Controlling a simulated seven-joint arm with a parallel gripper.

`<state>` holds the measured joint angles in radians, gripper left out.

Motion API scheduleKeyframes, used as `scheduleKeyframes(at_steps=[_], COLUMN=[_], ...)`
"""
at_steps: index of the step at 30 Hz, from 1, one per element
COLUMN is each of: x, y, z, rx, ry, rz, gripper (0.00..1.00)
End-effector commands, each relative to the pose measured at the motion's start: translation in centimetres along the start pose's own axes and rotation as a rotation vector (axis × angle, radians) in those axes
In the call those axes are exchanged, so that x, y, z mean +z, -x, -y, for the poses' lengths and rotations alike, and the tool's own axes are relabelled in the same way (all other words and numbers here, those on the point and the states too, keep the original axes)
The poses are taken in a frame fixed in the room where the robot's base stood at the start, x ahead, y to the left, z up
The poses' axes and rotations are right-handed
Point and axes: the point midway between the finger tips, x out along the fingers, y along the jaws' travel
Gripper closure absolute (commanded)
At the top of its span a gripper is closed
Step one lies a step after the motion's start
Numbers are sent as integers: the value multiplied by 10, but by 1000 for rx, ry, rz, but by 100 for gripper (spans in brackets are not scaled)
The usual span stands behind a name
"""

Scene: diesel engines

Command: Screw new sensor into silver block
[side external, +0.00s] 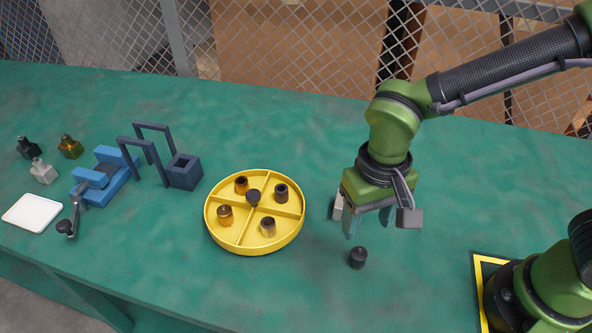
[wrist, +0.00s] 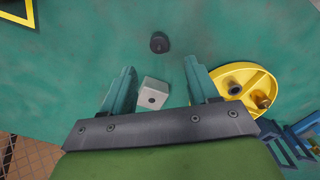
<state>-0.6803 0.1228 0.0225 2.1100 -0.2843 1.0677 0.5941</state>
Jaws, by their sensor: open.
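In the side view the block (side external: 338,207) is partly hidden behind my gripper (side external: 367,224). My gripper (wrist: 160,68) is open, empty and pointing down above the table. A small black cylinder (side external: 358,258) stands alone on the table in front of the gripper. It also shows beyond the fingertips in the wrist view (wrist: 159,42). I cannot tell whether this cylinder is the new sensor.
A round yellow divided tray (side external: 243,249) holds several small cylinders left of my gripper. The green table (side external: 320,285) is clear at front centre.

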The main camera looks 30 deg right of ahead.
Motion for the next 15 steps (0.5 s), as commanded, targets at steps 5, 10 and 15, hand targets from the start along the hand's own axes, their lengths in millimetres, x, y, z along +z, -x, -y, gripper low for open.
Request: scheduleKeyframes(at_steps=[5,10,15], x=[-3,-3,-3], y=[2,-10,-27], z=[-2,-2,-3], rx=[3,4,3], ry=[-82,-81,-82], rz=[-6,-5,-5], gripper=[40,40,40])
